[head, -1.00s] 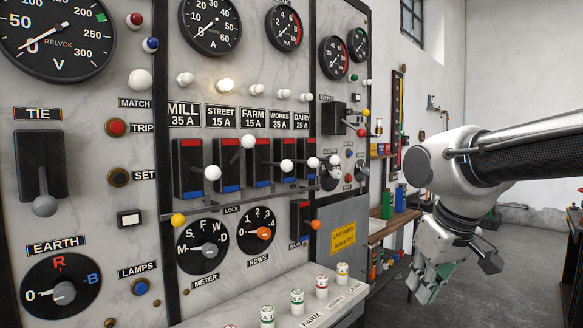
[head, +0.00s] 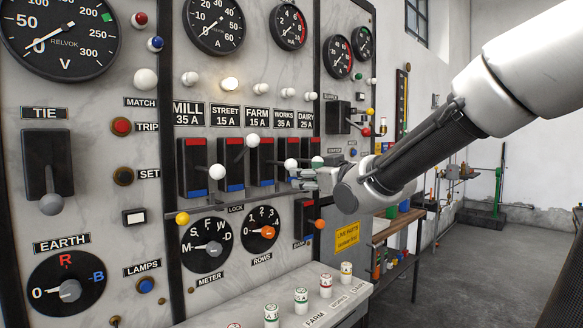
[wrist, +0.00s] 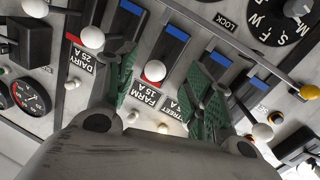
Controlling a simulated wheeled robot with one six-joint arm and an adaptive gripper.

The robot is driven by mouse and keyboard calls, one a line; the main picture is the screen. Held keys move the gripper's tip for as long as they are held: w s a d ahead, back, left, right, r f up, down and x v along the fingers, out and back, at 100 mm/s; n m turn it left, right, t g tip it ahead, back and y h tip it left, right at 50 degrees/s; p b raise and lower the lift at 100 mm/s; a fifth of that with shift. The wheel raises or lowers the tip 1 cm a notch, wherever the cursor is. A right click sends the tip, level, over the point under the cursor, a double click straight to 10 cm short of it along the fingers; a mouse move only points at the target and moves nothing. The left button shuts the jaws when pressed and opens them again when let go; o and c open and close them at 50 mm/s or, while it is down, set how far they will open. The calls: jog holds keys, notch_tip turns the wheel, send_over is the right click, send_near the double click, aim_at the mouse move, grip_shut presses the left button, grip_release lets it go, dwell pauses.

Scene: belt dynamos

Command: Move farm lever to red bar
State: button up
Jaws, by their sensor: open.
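In the wrist view the farm knob (wrist: 155,70) shows between my fingers, apart from both. The farm switch's red bar (head: 267,142) is at its top, under the FARM label (head: 257,115); its blue bar is at the bottom. My gripper (head: 306,180) is open at the panel, just right of the farm knob. In the wrist view my gripper's (wrist: 163,88) green-padded fingers straddle the knob. Whether it is deep between them I cannot tell.
The street lever's knob (head: 252,141) stands raised to the left, and the mill knob (head: 217,172) is low. An orange-knobbed bank lever (head: 320,224) is below my gripper. A sloped shelf (head: 255,308) with small labelled cylinders juts out underneath. Floor to the right is open.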

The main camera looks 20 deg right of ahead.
aim_at(295, 166)
jog(key=shift+w+a+r+t, duration=0.15)
jog(key=shift+w+r, duration=0.05)
jog(key=shift+r, duration=0.2)
jog(key=shift+w+a+r+t, duration=0.1)
jog(key=shift+w+r+t, duration=0.05)
jog(key=shift+r, duration=0.2)
jog(key=x, duration=0.7)
grip_shut()
